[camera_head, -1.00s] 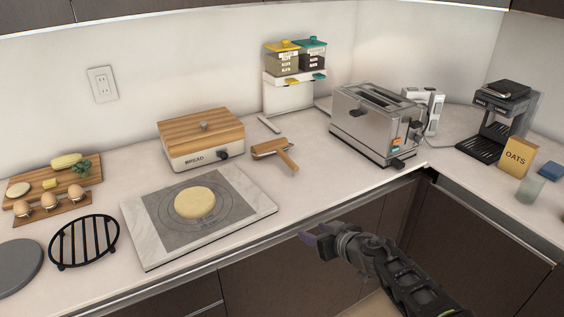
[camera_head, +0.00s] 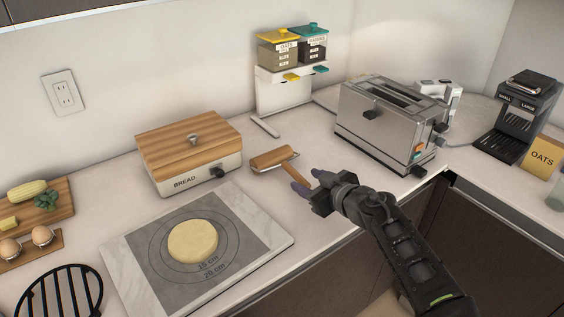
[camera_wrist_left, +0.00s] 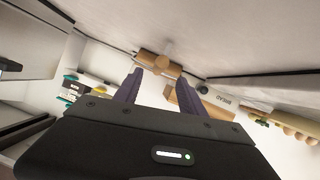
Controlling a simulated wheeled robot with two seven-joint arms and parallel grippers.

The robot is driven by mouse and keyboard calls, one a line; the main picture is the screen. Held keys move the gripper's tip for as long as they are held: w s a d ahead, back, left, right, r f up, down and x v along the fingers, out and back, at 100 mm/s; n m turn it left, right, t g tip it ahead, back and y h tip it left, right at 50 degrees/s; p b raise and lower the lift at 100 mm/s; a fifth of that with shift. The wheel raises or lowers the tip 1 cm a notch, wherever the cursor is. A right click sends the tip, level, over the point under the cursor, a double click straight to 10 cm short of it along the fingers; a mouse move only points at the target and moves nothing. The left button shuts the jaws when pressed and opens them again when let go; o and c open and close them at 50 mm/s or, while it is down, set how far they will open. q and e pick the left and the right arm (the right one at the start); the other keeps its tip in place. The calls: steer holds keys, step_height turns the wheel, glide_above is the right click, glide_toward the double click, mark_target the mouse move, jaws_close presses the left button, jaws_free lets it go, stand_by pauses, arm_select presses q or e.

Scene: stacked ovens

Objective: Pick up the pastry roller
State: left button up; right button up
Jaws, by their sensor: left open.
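The pastry roller (camera_head: 272,158) has a short brown wooden barrel and a wooden handle. It lies on the counter to the right of the bread box, its handle pointing towards the front edge. In the left wrist view, the roller (camera_wrist_left: 150,60) shows beyond the two spread purple fingers (camera_wrist_left: 159,84). My right gripper is not in view.
The bread box (camera_head: 190,150) stands left of the roller and the pastry board with dough (camera_head: 120,252) in front of it. A steel toaster (camera_head: 385,130) stands to the right. A canister rack (camera_head: 283,93) is behind. Bare counter surrounds the roller.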

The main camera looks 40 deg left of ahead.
mark_target(300, 177)
arm_select(q)
steer(key=shift+d+r, duration=0.1)
steer(key=shift+d, duration=0.1)
steer(key=shift+x, duration=1.4)
steer(key=shift+w+a+p, duration=0.1)
steer(key=shift+a+p, duration=0.3)
steer(key=p+x, duration=0.1)
steer(key=x, duration=0.3)
steer(key=shift+w+f, duration=0.2)
steer(key=shift+c, duration=0.5)
jaws_close()
